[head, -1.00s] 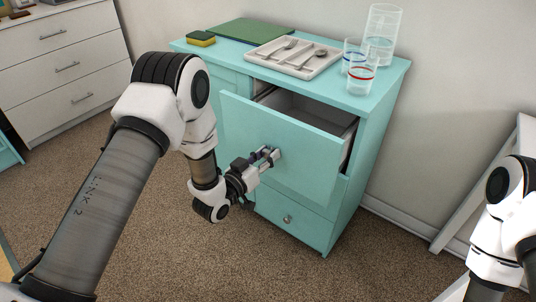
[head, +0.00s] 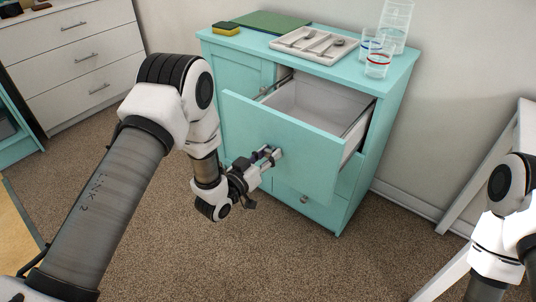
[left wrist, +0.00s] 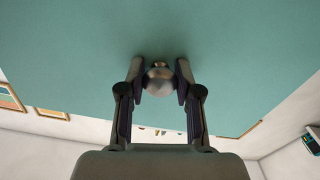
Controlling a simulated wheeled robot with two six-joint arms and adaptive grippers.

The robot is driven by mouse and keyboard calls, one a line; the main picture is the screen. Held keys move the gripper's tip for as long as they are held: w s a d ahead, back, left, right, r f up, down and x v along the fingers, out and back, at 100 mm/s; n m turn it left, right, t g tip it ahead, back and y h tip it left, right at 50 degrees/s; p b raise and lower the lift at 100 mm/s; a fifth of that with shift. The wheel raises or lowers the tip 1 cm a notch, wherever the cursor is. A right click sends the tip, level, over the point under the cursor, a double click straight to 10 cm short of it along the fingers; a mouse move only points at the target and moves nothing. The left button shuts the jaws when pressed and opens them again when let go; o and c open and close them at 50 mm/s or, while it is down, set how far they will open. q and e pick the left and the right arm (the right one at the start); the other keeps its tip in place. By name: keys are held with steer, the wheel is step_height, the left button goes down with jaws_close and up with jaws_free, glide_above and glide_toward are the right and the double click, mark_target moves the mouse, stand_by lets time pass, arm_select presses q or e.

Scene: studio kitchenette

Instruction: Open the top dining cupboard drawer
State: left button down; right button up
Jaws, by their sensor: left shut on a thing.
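The turquoise dining cupboard (head: 388,134) stands against the wall. Its top drawer (head: 285,139) is pulled well out, and the pale inside (head: 315,104) shows empty as far as I can see. My left gripper (head: 270,155) is at the middle of the drawer front. In the left wrist view its fingers (left wrist: 159,85) are closed around the round metal knob (left wrist: 159,79), against the turquoise front. Part of my right arm shows at the right edge of the head view, but its gripper is out of view.
On the cupboard top are a cutlery tray (head: 302,50), a green board (head: 270,22), a sponge (head: 226,28) and several glasses (head: 378,66). A lower drawer with a knob (head: 304,198) is shut. A white dresser (head: 80,60) stands left; carpet (head: 300,260) in front is clear.

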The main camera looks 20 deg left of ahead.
arm_select(q)
steer(key=c, duration=0.8)
jaws_free()
steer(key=shift+o, duration=0.2)
steer(key=shift+s, duration=0.1)
steer(key=v, duration=1.1)
steer(key=shift+s+a, duration=0.15)
steer(key=shift+s, duration=0.25)
